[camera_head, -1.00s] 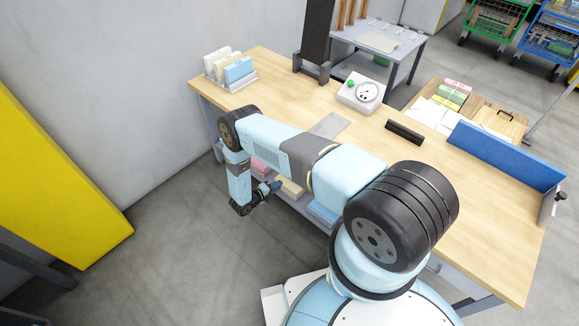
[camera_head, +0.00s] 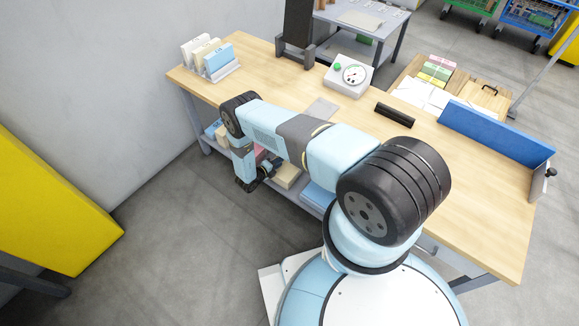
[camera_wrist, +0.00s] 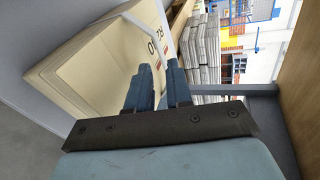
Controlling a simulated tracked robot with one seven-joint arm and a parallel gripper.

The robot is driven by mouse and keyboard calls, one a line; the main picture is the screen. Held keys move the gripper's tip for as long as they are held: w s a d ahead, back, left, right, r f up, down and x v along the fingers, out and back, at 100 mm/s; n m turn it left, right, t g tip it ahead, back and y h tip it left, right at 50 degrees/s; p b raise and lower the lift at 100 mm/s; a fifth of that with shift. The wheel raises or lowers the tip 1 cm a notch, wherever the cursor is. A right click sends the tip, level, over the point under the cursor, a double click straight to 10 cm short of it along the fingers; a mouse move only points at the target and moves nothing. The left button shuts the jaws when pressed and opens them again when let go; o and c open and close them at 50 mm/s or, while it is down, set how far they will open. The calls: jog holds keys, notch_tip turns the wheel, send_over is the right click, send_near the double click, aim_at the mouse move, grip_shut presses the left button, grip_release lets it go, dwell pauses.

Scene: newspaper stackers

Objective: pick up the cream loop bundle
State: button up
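A cream bundle (camera_wrist: 105,60) with dark print fills the upper left of the wrist view. A pale strap (camera_wrist: 145,32) runs slantwise along it towards my fingertips. My gripper (camera_wrist: 158,85) has its two blue fingers apart, right by the bundle's near edge. I cannot tell whether the strap's lower end lies between the fingers or behind them. In the head view a cream bundle (camera_head: 288,177) is on the table's lower shelf, just right of my gripper (camera_head: 268,170). My arm and the tabletop hide part of this shelf.
On the lower shelf a pink bundle (camera_head: 259,152) is behind my gripper and a blue bundle (camera_head: 318,196) is to the right. The wooden tabletop (camera_head: 470,190) overhangs them. A rack (camera_head: 222,73) of upright bundles stands on it. Clear floor is at the left.

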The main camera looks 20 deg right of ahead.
aim_at(286, 163)
jog(key=shift+s+d+x, duration=0.1)
jog(key=shift+s+x, duration=0.05)
jog(key=shift+x, duration=0.7)
jog(key=shift+s+d+x, duration=0.1)
jog(key=shift+s+x, duration=0.05)
jog(key=shift+x, duration=0.7)
jog(key=shift+s+d+x, duration=0.1)
jog(key=shift+s+x, duration=0.05)
jog(key=shift+x, duration=0.7)
jog(key=shift+r, duration=0.1)
grip_shut()
jog(key=shift+r, duration=0.1)
